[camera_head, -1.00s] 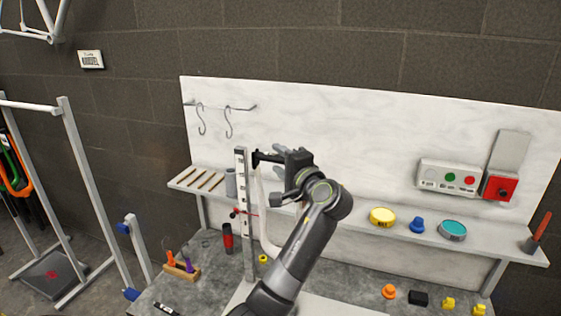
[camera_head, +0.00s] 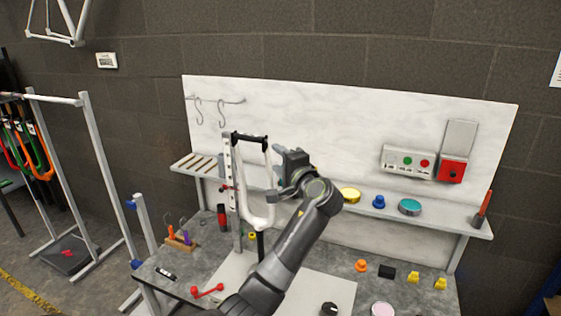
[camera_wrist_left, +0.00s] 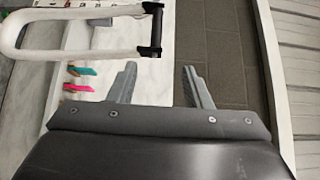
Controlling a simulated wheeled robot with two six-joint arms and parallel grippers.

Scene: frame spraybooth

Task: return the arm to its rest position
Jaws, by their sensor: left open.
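My left gripper (camera_head: 279,168) is above the workbench, its arm rising from the bottom of the head view. In the left wrist view its two fingers (camera_wrist_left: 160,80) are apart with nothing between them. A white U-shaped fork (camera_head: 269,195) with a black bar across its top stands upright on a dark stem, just left of the gripper in the head view. In the wrist view the fork (camera_wrist_left: 75,53) lies beyond the fingers at upper left, apart from them. My right gripper is not in view.
The workbench (camera_head: 190,268) holds small items. A measuring post (camera_head: 231,180) stands beside the fork.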

